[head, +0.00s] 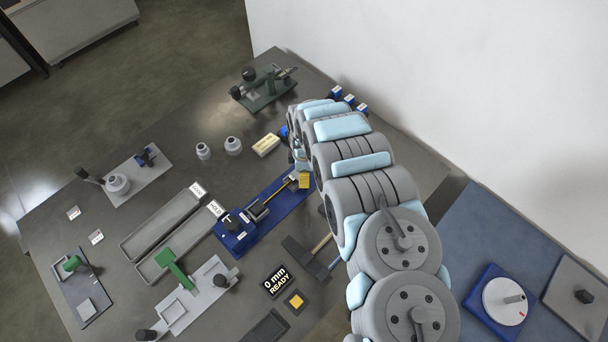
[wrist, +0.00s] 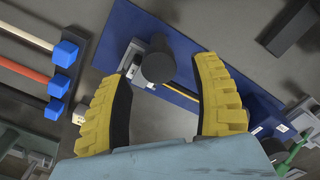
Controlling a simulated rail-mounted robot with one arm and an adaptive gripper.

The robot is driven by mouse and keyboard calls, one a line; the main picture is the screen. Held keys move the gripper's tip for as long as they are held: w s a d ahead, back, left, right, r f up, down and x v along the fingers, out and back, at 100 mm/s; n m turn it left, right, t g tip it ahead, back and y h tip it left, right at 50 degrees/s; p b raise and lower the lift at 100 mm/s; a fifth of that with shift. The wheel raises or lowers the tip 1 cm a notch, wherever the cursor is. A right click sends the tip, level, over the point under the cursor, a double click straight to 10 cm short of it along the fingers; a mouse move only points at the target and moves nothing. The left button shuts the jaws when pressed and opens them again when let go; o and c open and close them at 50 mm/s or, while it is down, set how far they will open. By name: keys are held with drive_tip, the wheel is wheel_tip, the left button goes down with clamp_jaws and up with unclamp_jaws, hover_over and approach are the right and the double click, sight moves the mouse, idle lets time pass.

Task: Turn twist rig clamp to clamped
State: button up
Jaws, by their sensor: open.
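A long blue rig (head: 282,200) lies on the grey bench, with a blue block (head: 236,232) at its near end and a yellow strip along it. I cannot tell for sure that it is the twist rig. In the wrist view its blue plate (wrist: 125,30) carries a dark round knob (wrist: 158,67) on a grey fitting. My gripper (wrist: 160,82) is open, its yellow fingers on either side of the knob, with gaps visible on both sides. In the head view my gripper (head: 304,179) is over the rig's far end and hides it. The clamp's setting cannot be read.
Cable samples with blue ends (head: 349,100) lie beyond my arm; they show left in the wrist view (wrist: 66,54). A green fixture (head: 264,90) stands at the back. A "0 mm READY" display (head: 275,281) is nearer. A white dial (head: 505,301) is at right.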

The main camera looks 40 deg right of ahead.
wheel_tip(320, 180, up, 9)
idle(0.8)
idle(0.5)
